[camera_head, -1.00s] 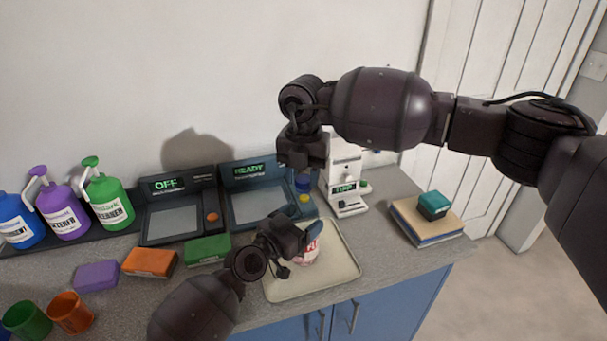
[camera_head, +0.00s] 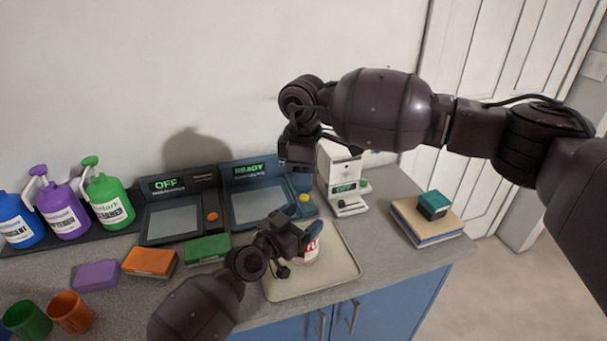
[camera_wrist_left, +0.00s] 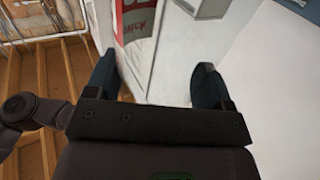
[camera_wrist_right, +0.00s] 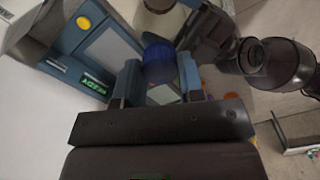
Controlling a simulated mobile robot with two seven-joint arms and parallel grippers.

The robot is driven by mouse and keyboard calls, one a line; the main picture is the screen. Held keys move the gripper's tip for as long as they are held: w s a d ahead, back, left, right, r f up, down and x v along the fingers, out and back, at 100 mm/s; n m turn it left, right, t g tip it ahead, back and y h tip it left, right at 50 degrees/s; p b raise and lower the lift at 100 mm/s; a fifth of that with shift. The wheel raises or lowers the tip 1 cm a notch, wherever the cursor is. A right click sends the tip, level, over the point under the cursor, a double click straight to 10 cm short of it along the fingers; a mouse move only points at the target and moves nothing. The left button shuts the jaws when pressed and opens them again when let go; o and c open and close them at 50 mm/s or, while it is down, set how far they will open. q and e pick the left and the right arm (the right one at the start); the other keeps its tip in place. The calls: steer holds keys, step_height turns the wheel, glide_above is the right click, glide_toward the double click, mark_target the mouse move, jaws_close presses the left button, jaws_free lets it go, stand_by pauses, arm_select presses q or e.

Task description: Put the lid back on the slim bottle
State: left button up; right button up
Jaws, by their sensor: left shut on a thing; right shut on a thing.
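The slim bottle (camera_head: 311,247), white with a red label, stands over the tray and is partly hidden by my left gripper (camera_head: 290,243). In the left wrist view the bottle (camera_wrist_left: 137,40) shows between the fingers of my left gripper (camera_wrist_left: 155,80), which is shut on it. My right gripper (camera_head: 300,165) hangs above and behind the bottle. In the right wrist view my right gripper (camera_wrist_right: 160,80) is shut on the blue lid (camera_wrist_right: 159,61). The lid is apart from the bottle. The bottle's mouth is hidden in the head view.
A cream tray (camera_head: 335,275) lies under the bottle. Two dark scales (camera_head: 180,222), (camera_head: 258,207) and a white machine (camera_head: 343,180) stand behind. Sponges (camera_head: 150,261), cups (camera_head: 70,312) and pump bottles (camera_head: 108,203) are at left. Books (camera_head: 428,221) with a teal-topped block lie right.

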steer(key=shift+m, duration=0.9)
steer(key=o, duration=0.9)
steer(key=shift+r, duration=0.1)
steer(key=shift+r, duration=2.2)
steer(key=shift+c, duration=0.4)
